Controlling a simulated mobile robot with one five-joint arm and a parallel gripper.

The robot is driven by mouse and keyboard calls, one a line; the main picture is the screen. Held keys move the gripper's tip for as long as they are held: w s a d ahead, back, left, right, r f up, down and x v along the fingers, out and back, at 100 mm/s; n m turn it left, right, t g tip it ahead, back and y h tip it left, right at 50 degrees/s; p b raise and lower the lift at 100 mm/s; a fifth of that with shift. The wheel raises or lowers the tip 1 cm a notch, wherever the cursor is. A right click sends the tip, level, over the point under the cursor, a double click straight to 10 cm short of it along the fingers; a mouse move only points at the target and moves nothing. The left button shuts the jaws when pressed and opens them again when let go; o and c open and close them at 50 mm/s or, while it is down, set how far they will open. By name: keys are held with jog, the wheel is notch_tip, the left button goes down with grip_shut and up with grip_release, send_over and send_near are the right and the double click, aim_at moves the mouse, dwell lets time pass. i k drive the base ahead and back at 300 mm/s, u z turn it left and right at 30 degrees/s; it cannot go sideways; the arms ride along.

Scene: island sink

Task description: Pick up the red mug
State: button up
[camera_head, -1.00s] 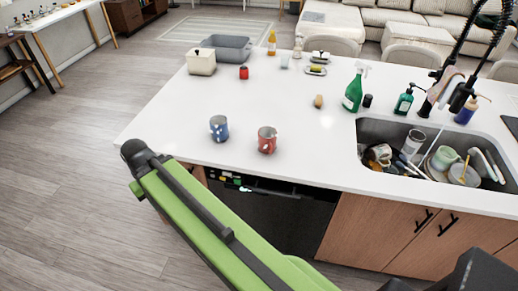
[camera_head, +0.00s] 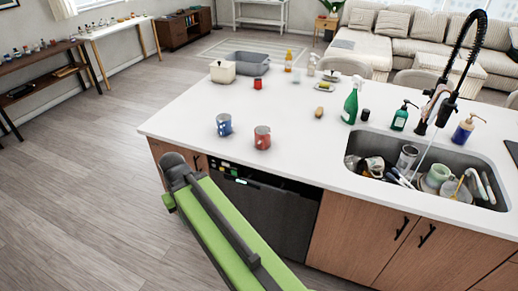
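The red mug (camera_head: 262,137) stands upright on the white island counter (camera_head: 295,140), near its front edge. It has pale marks on its side. A blue mug (camera_head: 224,124) with pale spots stands just left of it and a little farther back, apart from it. My green arm reaches up from the bottom of the picture to a black joint in front of the counter, left of and below the mugs. No gripper fingers show, so I cannot see whether the gripper is open or shut.
A sink (camera_head: 430,175) full of dishes lies to the right, with a black faucet (camera_head: 462,60). A green spray bottle (camera_head: 351,104), a small red container (camera_head: 258,83) and a grey basin (camera_head: 240,62) stand farther back. Counter around the mugs is clear. A dishwasher (camera_head: 270,215) is below.

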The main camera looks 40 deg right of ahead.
aim_at(263, 140)
jog(key=z, duration=0.15)
jog(key=i, duration=0.9)
jog(key=u, duration=0.05)
